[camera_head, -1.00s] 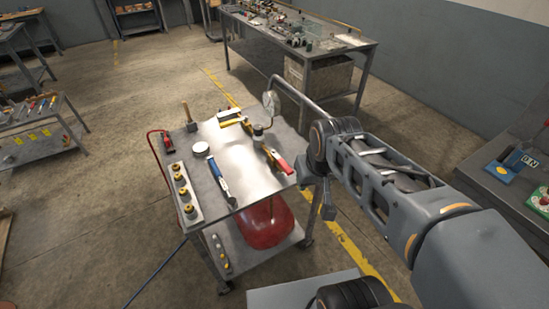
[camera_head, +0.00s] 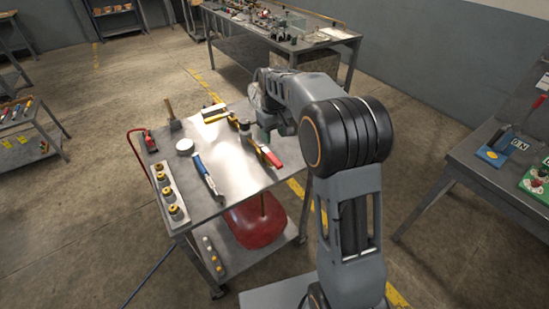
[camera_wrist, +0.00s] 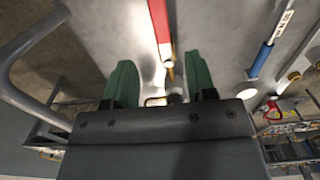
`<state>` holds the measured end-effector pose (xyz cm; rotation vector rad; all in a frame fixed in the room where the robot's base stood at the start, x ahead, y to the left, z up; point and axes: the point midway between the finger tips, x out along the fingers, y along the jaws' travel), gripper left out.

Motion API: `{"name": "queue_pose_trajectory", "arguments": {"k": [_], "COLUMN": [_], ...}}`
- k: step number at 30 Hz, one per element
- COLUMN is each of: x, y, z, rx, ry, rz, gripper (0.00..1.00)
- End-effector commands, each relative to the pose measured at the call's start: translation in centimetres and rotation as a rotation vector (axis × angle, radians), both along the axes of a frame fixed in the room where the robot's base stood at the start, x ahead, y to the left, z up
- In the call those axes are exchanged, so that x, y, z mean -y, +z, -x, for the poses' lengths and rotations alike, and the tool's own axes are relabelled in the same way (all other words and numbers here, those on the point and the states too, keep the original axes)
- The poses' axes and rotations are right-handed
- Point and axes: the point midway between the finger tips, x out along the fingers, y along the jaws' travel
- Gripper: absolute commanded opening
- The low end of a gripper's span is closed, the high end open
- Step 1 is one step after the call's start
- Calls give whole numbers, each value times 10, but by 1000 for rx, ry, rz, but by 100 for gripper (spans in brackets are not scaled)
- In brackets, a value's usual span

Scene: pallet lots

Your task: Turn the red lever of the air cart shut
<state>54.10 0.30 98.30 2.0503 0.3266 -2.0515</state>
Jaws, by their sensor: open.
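The air cart (camera_head: 229,196) stands in the middle of the head view, with a red tank (camera_head: 258,222) on its lower shelf. The red lever (camera_head: 272,158) lies at the right of its top, beside a yellow brass-like valve part (camera_head: 256,147). My gripper (camera_head: 264,136) is above this side of the cart, partly hidden by my arm. In the wrist view my gripper (camera_wrist: 162,80) is open, with two green fingers apart and nothing held. The red lever (camera_wrist: 161,18) runs upward just beyond the gap. Contact cannot be told.
A grey rail (camera_wrist: 32,45) passes left of the fingers in the wrist view.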

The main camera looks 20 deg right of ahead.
Motion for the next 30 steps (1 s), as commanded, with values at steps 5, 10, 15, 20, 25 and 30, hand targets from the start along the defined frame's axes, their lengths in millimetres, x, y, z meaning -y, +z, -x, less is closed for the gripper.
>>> {"name": "queue_pose_trajectory", "arguments": {"k": [5, 10, 15, 20, 25, 30], "x": [0, 0, 1, 0, 0, 0], "y": [-38, -67, -88, -100, -103, -104], "z": [1, 1, 1, 0, 0, 0], "rx": [-4, -3, -1, 0, 1, 1], "ry": [-1, -2, -2, -2, -2, -2], "rz": [0, 0, -1, 0, 0, 0], "gripper": [51, 51, 51, 51, 51, 51]}}
